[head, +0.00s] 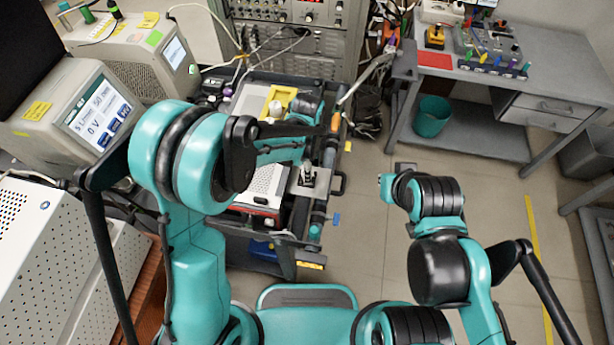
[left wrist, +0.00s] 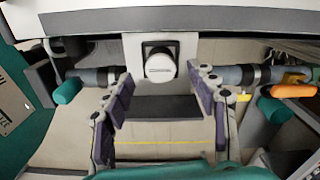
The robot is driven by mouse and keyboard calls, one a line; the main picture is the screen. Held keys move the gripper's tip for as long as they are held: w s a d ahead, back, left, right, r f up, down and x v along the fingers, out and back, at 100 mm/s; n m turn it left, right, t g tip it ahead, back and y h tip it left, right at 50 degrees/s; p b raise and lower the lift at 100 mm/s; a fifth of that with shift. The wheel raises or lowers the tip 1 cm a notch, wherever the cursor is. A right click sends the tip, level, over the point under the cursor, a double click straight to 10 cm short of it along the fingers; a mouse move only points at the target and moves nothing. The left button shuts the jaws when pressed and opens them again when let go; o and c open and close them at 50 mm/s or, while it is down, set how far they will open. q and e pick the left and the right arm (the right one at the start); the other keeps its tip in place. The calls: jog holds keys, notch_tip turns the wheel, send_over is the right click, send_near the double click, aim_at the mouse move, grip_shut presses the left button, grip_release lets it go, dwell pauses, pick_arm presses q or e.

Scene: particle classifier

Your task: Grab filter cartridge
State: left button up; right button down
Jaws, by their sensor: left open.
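A filter cartridge (head: 307,173), small and upright with pale and black parts, stands on a light metal plate (head: 322,183) at the cart's right side. In the left wrist view its round white top (left wrist: 160,66) sits in a dark square opening of the plate (left wrist: 133,53). My left gripper (left wrist: 162,85) is open, with dark pads on either side of the cartridge's line. The cartridge shows between the fingertips, and no contact is visible. In the head view my left fingers are hard to make out. My right gripper (head: 388,183) is away over the floor, its fingers unclear.
Dark pipes with teal caps (left wrist: 67,90) flank the plate. A white perforated box (head: 265,180) and a yellow tray (head: 281,102) are on the cart. A grey workbench (head: 475,75) stands at the back right.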

pick_arm(q)
notch_tip(320, 180, down, 3)
jog(key=shift+r, duration=0.1)
jog(key=c, duration=1.2)
jog(key=shift+c, duration=0.2)
